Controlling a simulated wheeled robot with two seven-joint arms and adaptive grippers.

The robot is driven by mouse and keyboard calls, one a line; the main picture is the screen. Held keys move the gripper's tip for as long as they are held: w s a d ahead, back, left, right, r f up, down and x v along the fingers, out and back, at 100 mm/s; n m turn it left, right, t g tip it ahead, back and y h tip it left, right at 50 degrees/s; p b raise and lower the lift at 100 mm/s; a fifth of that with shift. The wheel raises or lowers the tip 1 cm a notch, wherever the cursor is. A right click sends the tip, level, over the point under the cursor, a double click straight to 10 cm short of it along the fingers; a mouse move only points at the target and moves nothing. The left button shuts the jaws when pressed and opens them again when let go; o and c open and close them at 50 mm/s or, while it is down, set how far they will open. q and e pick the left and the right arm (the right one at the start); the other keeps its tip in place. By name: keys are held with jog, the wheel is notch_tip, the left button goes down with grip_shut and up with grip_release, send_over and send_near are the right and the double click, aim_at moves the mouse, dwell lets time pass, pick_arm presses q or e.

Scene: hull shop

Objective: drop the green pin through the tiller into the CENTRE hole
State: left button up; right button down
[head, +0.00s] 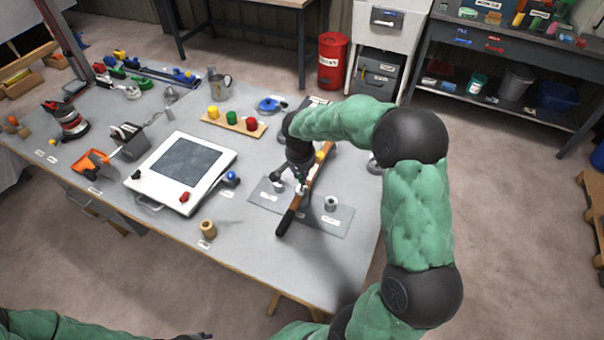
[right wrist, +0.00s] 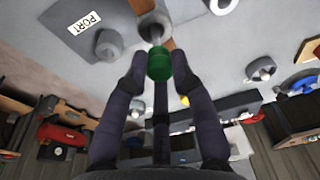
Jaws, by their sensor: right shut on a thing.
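My right gripper (head: 301,186) is over the tiller on the grey plate (head: 333,221); it also shows in the right wrist view (right wrist: 160,75). Its fingers are shut on the green pin (right wrist: 159,64) by its green head. The pin's grey shank points at a grey round boss (right wrist: 154,27), and I cannot tell whether its tip is inside. The tiller (head: 291,212) is a wooden bar with a black grip, slanting across the plate. The arm and gripper hide part of it. A PORT label (right wrist: 85,24) lies beside a grey post. My left gripper (head: 190,337) barely shows at the bottom edge.
A wooden board (head: 222,122) with yellow, green and red pieces stands behind. A white framed panel (head: 213,181) lies to the left, and a tan cylinder (head: 208,228) stands near the front edge. The bench's front right corner is clear.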

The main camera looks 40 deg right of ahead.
jog(key=shift+f+b, duration=1.8)
jog(key=shift+f, duration=0.35)
dwell(1.0)
jog(key=c, duration=0.6)
grip_release()
jog(key=shift+o, duration=0.2)
jog(key=shift+r+p, duration=2.45)
jog(key=shift+r, duration=1.55)
